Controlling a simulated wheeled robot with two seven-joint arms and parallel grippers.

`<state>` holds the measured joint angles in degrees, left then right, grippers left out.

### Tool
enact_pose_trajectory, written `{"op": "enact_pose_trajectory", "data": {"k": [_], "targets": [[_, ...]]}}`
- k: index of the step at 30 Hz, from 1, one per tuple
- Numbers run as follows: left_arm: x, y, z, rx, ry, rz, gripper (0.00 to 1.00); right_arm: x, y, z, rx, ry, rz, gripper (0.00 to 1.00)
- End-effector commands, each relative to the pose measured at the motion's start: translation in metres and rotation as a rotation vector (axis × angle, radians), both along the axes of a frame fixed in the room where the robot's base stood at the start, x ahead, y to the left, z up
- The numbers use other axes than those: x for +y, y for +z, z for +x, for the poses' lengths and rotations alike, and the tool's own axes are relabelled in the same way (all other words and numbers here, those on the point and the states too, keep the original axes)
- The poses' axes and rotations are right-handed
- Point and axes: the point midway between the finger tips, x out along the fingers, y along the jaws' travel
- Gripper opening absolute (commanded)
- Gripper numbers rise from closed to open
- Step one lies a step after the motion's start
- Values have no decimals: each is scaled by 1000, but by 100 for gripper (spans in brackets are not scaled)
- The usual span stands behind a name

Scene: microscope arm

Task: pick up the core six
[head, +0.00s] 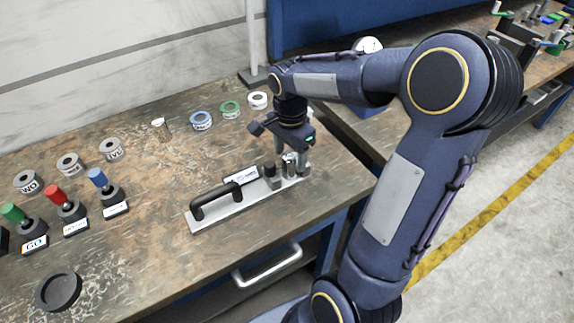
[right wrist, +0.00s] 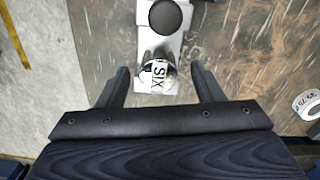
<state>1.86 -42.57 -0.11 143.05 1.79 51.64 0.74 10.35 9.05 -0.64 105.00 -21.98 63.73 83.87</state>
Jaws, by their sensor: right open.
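The core six (right wrist: 158,75) is a shiny metal cylinder with a white label reading SIX, standing at the end of a pale metal plate in the right wrist view. In the head view it shows as a small metal cylinder (head: 289,165) on the right end of the plate (head: 215,217), partly hidden by my gripper. My right gripper (right wrist: 160,90) is open, with one finger on each side of the core, apart from it. In the head view the right gripper (head: 290,158) points down over the plate's right end. My left gripper is not in view.
A dark round post (right wrist: 170,16) stands beside the core on the plate, which also bears a black handle (head: 222,199). Labelled rings, including a blue one (head: 201,121), lie behind. Colored-knob stands, one red (head: 57,196), and a dark round dish (head: 59,291) are at left.

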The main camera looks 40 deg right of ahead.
Motion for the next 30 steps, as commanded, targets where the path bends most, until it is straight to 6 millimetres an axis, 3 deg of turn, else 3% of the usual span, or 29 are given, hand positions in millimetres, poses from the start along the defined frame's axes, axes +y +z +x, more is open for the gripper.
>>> {"op": "enact_pose_trajectory", "data": {"k": [6, 15, 27, 30], "targets": [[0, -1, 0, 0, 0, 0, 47, 2, -30, -2, 2, 0, 1, 61], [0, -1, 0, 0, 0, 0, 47, 2, -33, -1, 0, 0, 0, 60], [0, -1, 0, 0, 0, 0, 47, 2, -33, -1, 0, 0, 1, 7], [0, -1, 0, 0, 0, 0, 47, 2, -33, -1, 0, 0, 1, 0]]}}
